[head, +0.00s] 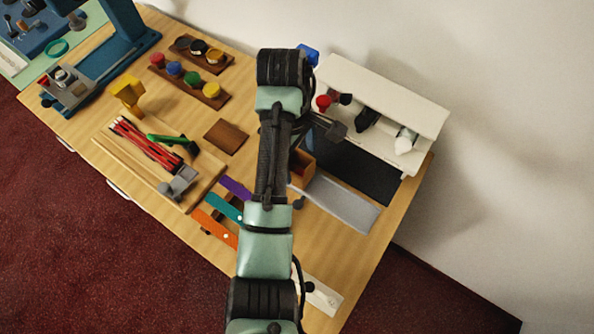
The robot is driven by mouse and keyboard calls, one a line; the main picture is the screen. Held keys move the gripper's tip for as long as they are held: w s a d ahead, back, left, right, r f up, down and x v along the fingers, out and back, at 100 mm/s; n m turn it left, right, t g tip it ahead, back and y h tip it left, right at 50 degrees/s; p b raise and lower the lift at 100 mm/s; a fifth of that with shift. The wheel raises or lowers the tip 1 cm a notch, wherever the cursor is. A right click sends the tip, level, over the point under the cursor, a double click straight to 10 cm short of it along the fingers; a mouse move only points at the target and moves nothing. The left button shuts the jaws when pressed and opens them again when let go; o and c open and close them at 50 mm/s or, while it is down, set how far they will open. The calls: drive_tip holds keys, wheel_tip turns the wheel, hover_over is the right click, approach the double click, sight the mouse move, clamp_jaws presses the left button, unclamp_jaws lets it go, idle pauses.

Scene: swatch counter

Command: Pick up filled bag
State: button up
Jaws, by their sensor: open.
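I cannot make out a filled bag for certain. A flat grey sheet-like piece (342,206) lies on the counter right of my arm; whether it is a bag is unclear. My gripper (338,130) is at the end of my arm, over the dark mat (362,178) in front of the white shelf unit (385,88). Its jaws are small and partly hidden by the arm, and nothing shows held in them. An orange-brown box (304,166) is half hidden behind my arm.
The wooden counter (330,242) holds a tray (197,187) of red sticks and a green-handled tool, a yellow object (128,93), racks of coloured knobs (190,82), and purple, teal and orange strips (215,228). A wall stands behind the shelf. Some bare wood shows front right.

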sight(298, 169)
drive_tip(key=shift+s+f, duration=0.15)
drive_tip(key=shift+f, duration=2.15)
